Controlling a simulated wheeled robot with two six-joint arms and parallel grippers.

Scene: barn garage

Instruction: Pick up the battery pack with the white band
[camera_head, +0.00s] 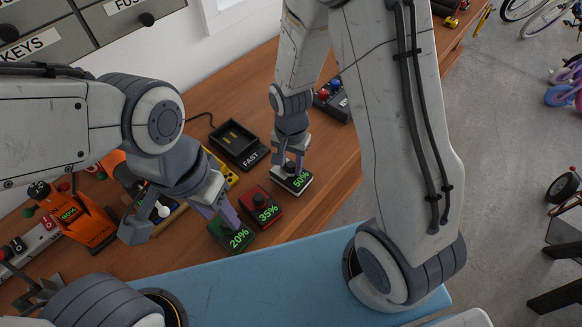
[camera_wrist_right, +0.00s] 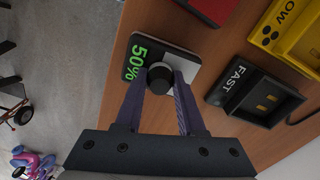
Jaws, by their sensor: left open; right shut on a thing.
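The battery pack with the white band (camera_head: 299,184) is dark, with a green 50% readout on top. In the right wrist view the pack (camera_wrist_right: 133,69) shows a black part and a white part, with a round dark knob. My right gripper (camera_head: 291,166) is shut on that knob, one finger on each side. I cannot tell whether the pack rests on the bench or is slightly above it. My left gripper (camera_head: 178,216) is open and empty, left of the green 20% pack (camera_head: 230,236).
A red 35% pack (camera_head: 262,207) stands between the green pack and the held one. A black FAST charger (camera_head: 238,146) is behind, with a yellow charger (camera_wrist_right: 288,38) beside it. An orange device (camera_head: 77,219) reading 80% is at left.

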